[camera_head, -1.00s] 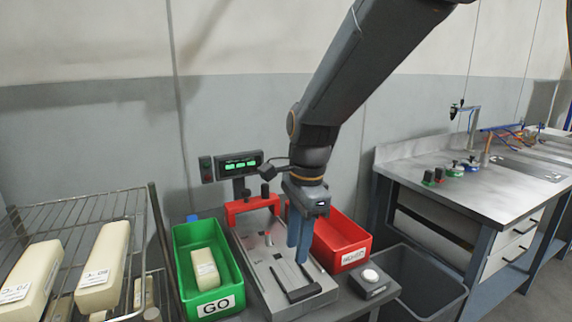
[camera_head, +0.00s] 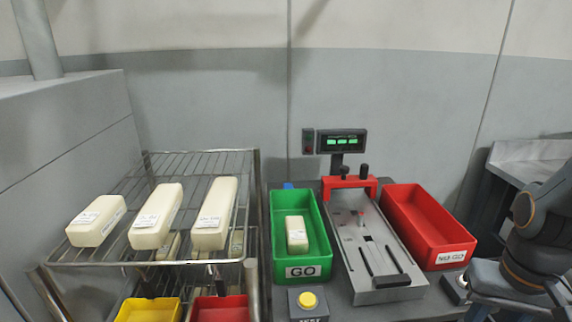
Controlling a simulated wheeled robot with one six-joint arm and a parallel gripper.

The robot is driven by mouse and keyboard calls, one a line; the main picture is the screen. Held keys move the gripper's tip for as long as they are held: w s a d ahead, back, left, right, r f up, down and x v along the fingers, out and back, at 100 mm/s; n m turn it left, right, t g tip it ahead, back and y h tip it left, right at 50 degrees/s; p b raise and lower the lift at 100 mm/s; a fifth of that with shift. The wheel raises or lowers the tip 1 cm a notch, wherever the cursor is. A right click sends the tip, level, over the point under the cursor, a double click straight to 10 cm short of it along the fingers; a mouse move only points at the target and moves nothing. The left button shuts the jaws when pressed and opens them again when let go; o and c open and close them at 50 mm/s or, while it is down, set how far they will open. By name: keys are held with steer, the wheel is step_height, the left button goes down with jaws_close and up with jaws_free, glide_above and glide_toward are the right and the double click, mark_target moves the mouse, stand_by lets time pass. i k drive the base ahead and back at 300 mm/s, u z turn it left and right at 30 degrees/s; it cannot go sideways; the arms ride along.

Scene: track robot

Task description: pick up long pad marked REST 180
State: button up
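Three cream pads lie side by side on the top shelf of a wire rack: a short left pad (camera_head: 97,220), a longer middle pad (camera_head: 157,215) and a long right pad (camera_head: 215,212). More pads show partly through the wires on a lower level. Part of my arm (camera_head: 535,235) is at the right edge. My gripper's fingers are not in view.
A green GO bin (camera_head: 281,228) holds a small cream block (camera_head: 297,233). A grey gauge fixture (camera_head: 372,285) with a red bridge stands beside it, then a red NO-GO bin (camera_head: 425,225). A yellow button (camera_head: 308,300), yellow bin (camera_head: 150,311) and another red bin (camera_head: 219,310) are in front.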

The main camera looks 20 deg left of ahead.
mark_target(150, 230)
steer(key=u, duration=4.1)
steer(key=i, duration=1.2)
steer(key=z, duration=3.75)
